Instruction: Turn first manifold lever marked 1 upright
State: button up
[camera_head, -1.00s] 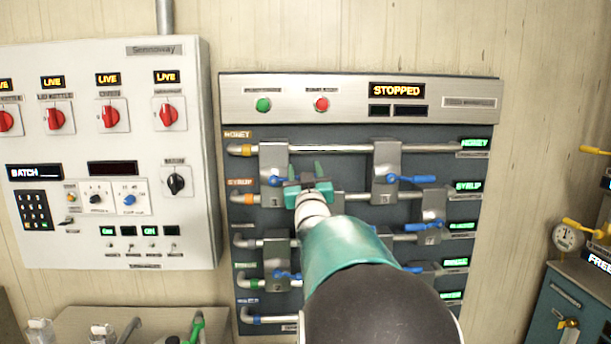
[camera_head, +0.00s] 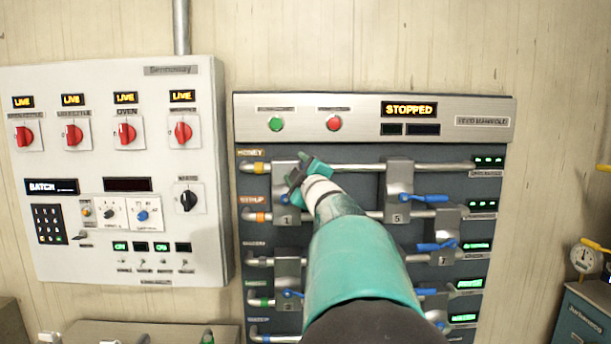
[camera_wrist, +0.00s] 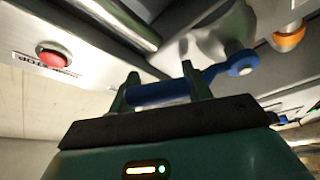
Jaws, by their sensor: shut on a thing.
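The lever marked 1 has a blue handle (camera_head: 285,198) on the upper left grey block of the manifold panel. Only a small part of it shows in the head view, because my gripper (camera_head: 300,173) covers the rest. The visible part and my gripper's place suggest the handle slants up from its pivot; its exact angle is hidden. In the wrist view, the blue handle (camera_wrist: 222,68) runs from its round pivot at right into my gripper (camera_wrist: 160,84). The two green fingers are shut on it.
Other blue levers, such as the one marked 5 (camera_head: 428,198), sit to the right and below. A green button (camera_head: 276,124) and a red button (camera_head: 333,123) are above. The white control cabinet (camera_head: 130,230) stands at left, and a gauge (camera_head: 583,259) at far right.

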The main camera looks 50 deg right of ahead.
aim_at(275, 165)
jog(key=w+a+n, duration=0.1)
jog(key=n, duration=0.1)
jog(key=n+y, duration=0.1)
jog(key=shift+w+a+r+n+g, duration=0.3)
jog(key=shift+w+a+r+n, duration=0.05)
jog(key=shift+w+n, duration=0.05)
jog(key=shift+w+a+f+n+g+y, duration=0.1)
jog(key=shift+w+a+n+g+y, duration=0.2)
jog(key=shift+n, duration=0.35)
jog(key=shift+w+a+n+g+y, duration=0.1)
jog(key=shift+w+a+n+y, duration=0.2)
jog(key=shift+n, duration=0.35)
jog(key=shift+w, duration=0.1)
jog(key=o, duration=1.4)
jog(key=v, duration=1.4)
jog(key=shift+w+a, duration=0.15)
